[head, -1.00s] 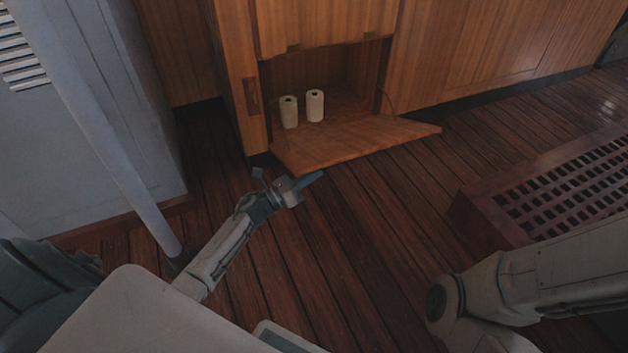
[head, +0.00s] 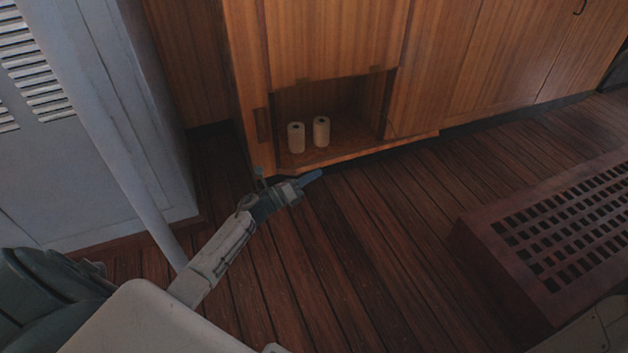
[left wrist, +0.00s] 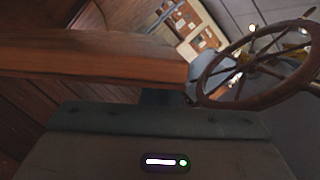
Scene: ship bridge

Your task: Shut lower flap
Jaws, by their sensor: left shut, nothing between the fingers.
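The lower flap (head: 352,153) is at the foot of the wooden cabinet. It shows as a narrow strip along the bottom of the opening, its right corner jutting past the opening. In the left wrist view a thick wooden board edge (left wrist: 95,57), likely the flap, crosses close in front of the gripper. My right gripper is out of view.
Two white rolls (head: 296,138) (head: 321,131) stand inside the open compartment. A grey locker (head: 85,130) and a slanting pole (head: 130,170) are at left. A raised wooden grating (head: 560,235) is at right. Plank floor between is clear. A spoked wheel (left wrist: 225,65) shows in the wrist view.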

